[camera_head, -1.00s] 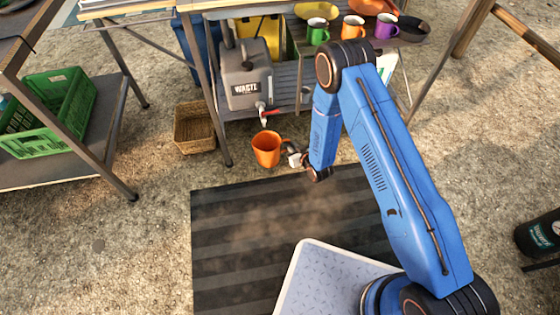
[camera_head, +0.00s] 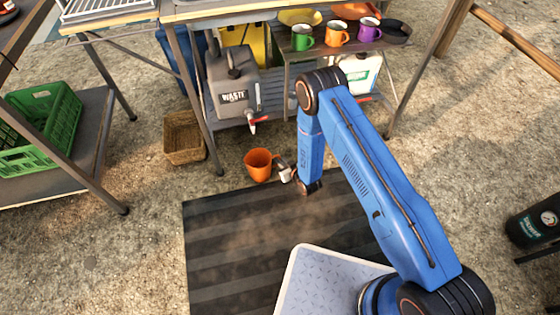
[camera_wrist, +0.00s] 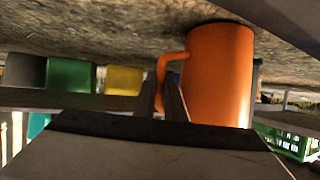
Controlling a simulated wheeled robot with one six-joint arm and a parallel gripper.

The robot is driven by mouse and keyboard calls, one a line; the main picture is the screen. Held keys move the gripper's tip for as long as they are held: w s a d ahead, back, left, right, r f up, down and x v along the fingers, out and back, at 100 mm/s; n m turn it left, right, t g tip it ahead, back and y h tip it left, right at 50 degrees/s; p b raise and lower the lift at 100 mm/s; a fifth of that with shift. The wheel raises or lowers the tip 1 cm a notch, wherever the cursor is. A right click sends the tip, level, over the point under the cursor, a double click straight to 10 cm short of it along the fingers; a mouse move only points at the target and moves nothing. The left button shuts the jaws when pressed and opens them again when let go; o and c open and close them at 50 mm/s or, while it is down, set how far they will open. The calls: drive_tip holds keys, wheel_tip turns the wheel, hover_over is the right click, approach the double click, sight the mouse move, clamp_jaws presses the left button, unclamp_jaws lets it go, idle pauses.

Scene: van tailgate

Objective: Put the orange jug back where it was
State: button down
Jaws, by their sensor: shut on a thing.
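The orange jug (camera_head: 258,165) hangs in front of the low shelf, near the far edge of the dark mat. My gripper (camera_head: 286,172) is at its right side, where the handle is. In the wrist view the jug (camera_wrist: 222,75) fills the right of centre, and my gripper (camera_wrist: 166,98) is shut on its handle. In the head view the jug looks roughly upright with its open top showing. I cannot tell how high it is above the ground.
A grey waste container (camera_head: 232,85) with a red-handled tap stands on the low shelf behind the jug. Green, orange (camera_head: 338,34) and purple mugs stand on the shelf above. A wicker basket (camera_head: 184,138) and green crate (camera_head: 40,120) are left. The striped mat (camera_head: 250,240) is clear.

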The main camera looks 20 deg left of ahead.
drive_tip(key=shift+f, duration=0.1)
drive_tip(key=c, duration=1.8)
unclamp_jaws()
drive_tip(key=v, duration=1.2)
drive_tip(key=shift+a+r, duration=0.1)
drive_tip(key=shift+r, duration=0.1)
